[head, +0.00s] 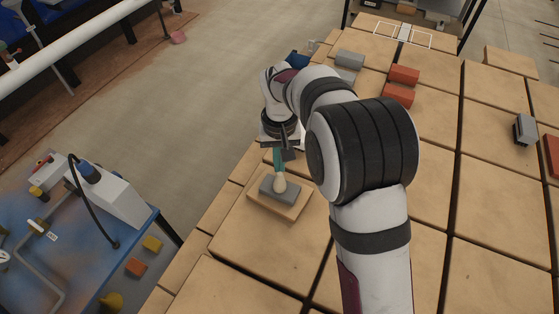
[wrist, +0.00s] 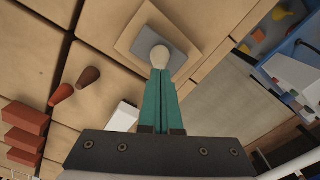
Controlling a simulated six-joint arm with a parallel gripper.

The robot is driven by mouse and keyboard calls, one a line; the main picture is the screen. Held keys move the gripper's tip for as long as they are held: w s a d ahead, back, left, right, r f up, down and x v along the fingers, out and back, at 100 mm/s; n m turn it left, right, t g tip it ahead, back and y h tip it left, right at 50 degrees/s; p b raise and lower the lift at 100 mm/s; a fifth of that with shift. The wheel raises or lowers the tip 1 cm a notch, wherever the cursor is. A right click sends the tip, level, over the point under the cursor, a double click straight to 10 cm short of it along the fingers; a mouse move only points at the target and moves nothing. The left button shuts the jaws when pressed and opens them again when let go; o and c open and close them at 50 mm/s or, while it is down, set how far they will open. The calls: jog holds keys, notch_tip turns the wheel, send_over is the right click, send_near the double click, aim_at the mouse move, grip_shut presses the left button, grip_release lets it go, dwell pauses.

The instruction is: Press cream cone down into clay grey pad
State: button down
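The cream cone (wrist: 160,57) is at the tips of my gripper (wrist: 162,74), whose teal fingers are close together around its narrow end. In the head view the cone (head: 280,184) is over the middle of the clay grey pad (head: 268,190), rounded end down. I cannot tell whether it touches the pad or sits in it. The grey pad also shows in the wrist view (wrist: 181,56). It lies on a square tan board (head: 288,211). My fingers hide part of the cone, and the cone hides the pad's middle.
A brown cone (wrist: 88,77) and a red-brown cone (wrist: 61,94) stand left of my fingers in the wrist view. Red bricks (head: 404,75) and a grey brick (head: 350,59) lie farther back on the tiled tan table (head: 485,190). A blue bench (head: 75,240) stands at left.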

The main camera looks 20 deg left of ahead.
jog(key=shift+f, duration=0.95)
dwell(1.2)
notch_tip(320, 180, up, 7)
jog(key=shift+f, duration=0.1)
jog(key=shift+r, duration=0.2)
dwell(0.3)
jog(key=s+d+r+m, duration=0.3)
jog(key=d+r, duration=0.1)
jog(key=d, duration=0.4)
jog(key=s+d+r+m, duration=0.2)
jog(key=s+d+r, duration=0.1)
jog(key=d, duration=0.5)
jog(key=s+d+f+m+y, duration=0.1)
jog(key=s+d+m, duration=0.2)
jog(key=s, duration=0.5)
jog(key=s+d+f+m, duration=0.1)
jog(key=s+d+m, duration=0.2)
jog(key=s+d, duration=0.3)
jog(key=s, duration=0.3)
jog(key=shift+d+f+m+y, duration=0.2)
jog(key=shift+d+m+y, duration=0.1)
jog(key=shift+y, duration=0.1)
